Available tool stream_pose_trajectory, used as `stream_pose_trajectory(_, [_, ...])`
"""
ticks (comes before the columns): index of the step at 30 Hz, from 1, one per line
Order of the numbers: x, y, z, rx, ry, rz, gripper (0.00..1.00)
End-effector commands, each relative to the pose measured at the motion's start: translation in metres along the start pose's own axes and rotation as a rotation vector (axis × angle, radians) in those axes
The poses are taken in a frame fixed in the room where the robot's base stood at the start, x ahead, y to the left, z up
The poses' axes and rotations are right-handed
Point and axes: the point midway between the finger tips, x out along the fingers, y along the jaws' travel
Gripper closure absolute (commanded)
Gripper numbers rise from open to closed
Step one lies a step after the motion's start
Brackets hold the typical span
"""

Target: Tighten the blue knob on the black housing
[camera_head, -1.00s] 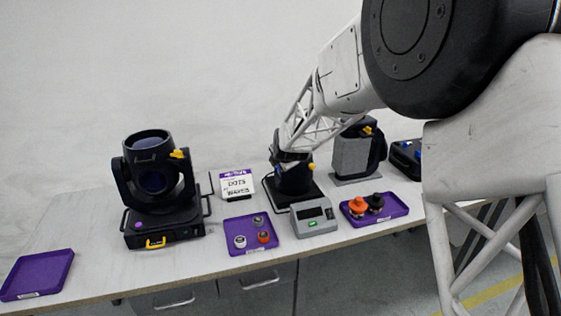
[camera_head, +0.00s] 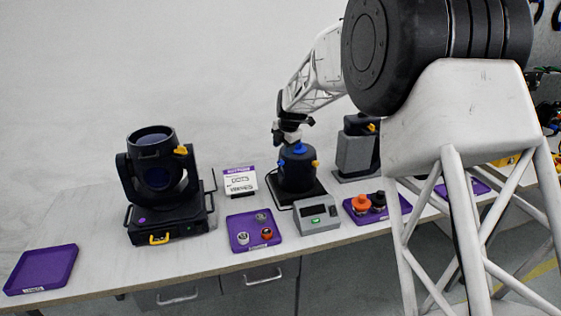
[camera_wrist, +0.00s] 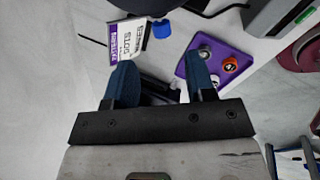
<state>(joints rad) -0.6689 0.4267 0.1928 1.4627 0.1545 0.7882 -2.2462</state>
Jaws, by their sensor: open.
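The black housing (camera_head: 297,175) stands on a black base plate in the middle of the bench. Most of the housing is out of the wrist view.
A purple tray (camera_head: 233,242) with several small knobs and a grey box with a display (camera_head: 309,225) stand in front. A sign (camera_head: 239,181) and black moving-head light (camera_head: 125,215) are left; another tray (camera_head: 404,206) and grey-black unit (camera_head: 357,155) are right.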

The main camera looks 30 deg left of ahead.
Motion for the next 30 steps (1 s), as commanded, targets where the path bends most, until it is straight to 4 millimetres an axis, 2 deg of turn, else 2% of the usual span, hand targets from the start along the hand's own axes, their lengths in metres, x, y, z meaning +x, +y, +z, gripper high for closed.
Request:
stream_pose_trajectory(6, [-0.006,0.004,0.004,-0.015,0.057,-0.063,0.50])
stream_pose_trajectory(20, [-0.005,0.004,0.004,-0.017,0.065,-0.071,0.50])
stream_pose_trajectory(30, [0.018,0.002,0.002,-0.017,0.066,-0.073,0.50])
